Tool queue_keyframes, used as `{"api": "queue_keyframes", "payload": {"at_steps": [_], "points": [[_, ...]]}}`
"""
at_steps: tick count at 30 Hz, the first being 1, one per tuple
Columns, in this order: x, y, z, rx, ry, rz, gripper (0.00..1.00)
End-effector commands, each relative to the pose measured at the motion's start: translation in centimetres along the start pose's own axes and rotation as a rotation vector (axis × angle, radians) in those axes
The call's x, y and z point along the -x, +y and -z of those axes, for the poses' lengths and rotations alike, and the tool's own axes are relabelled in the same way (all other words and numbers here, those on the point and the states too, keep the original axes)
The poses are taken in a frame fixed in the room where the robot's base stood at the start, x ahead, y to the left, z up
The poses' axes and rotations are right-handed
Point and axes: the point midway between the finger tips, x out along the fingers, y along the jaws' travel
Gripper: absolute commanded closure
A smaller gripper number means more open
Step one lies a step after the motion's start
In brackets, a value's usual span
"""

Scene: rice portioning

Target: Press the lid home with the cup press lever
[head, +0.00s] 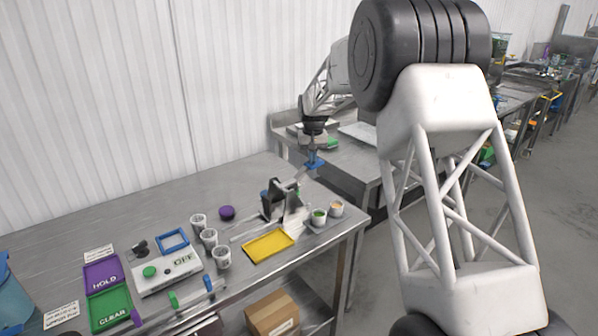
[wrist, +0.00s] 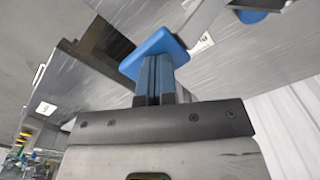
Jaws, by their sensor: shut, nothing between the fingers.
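The cup press (head: 276,204) stands near the right end of the steel table, with a dark upright body and a pale part at its front. Its grey lever (head: 294,181) slants up to the right toward my gripper (head: 314,162). My gripper is shut and empty, its blue fingertips just above the lever's upper end; I cannot tell whether they touch it. In the wrist view, the shut blue fingers (wrist: 155,65) point away from me, and a pale bar (wrist: 205,20), probably the lever, passes beyond them beside a blue piece (wrist: 250,15). The cup and lid under the press are not clear.
A yellow tray (head: 268,260) lies before the press. Two filled cups (head: 318,222) (head: 337,214) stand right of it. A second steel table (head: 350,160) stands behind.

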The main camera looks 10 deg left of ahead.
Motion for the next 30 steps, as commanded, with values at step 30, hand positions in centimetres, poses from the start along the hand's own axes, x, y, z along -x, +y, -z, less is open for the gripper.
{"api": "queue_keyframes", "payload": {"at_steps": [30], "points": [[4.6, -0.3, -0.2, 0.000, 0.001, 0.000, 1.00]]}}
